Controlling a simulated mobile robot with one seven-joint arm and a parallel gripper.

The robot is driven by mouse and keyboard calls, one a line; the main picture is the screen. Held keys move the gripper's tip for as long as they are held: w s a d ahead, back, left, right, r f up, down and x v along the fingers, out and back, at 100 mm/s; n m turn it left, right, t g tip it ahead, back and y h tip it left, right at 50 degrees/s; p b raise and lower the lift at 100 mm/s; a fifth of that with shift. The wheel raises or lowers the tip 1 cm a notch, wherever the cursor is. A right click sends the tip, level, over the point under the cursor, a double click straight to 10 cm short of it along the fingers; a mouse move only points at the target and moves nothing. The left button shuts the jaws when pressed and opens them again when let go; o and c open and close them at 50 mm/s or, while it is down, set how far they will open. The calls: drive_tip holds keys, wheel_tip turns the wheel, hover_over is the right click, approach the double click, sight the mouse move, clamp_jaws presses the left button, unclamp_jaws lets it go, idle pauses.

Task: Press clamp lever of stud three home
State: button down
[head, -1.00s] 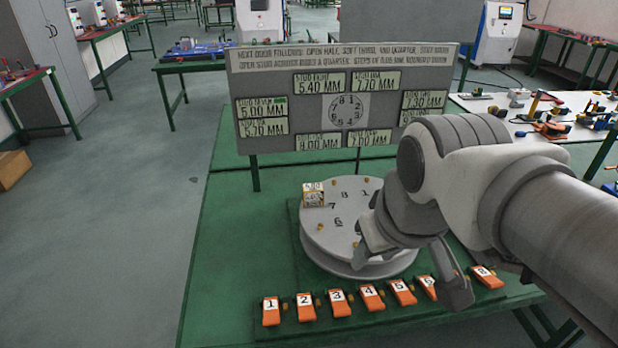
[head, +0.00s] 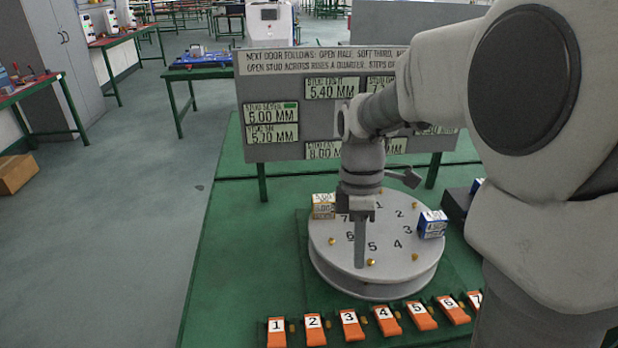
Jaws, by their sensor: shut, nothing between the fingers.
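The orange clamp lever marked 3 (head: 350,325) is in a row of numbered orange levers along the front of the green table in the head view. It looks much like its neighbours; its exact tilt is hard to tell. My gripper (head: 360,264) points down over the front-middle part of the grey numbered disc (head: 330,262), behind the lever row. It is shut and empty, apart from lever 3. Whether its tip touches the disc is unclear. A blue and white box (head: 433,223) stands on the disc's right, beside the number 3.
A yellow and white box (head: 323,206) stands at the disc's left by number 7. Small brass studs ring the disc. A grey sign board (head: 270,130) stands behind it, partly hidden by my arm. My arm covers the right side, including part of the lever row.

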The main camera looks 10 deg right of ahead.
sight(354, 329)
drive_tip(key=w+f+n, duration=0.1)
drive_tip(key=w+f+n+g, duration=0.1)
drive_tip(key=f, duration=0.1)
drive_tip(key=shift+w+f+n, duration=0.1)
drive_tip(key=shift+f+n, duration=0.05)
drive_tip(key=shift+n, duration=0.15)
drive_tip(key=b+x, duration=0.3)
drive_tip(key=x, duration=1.1)
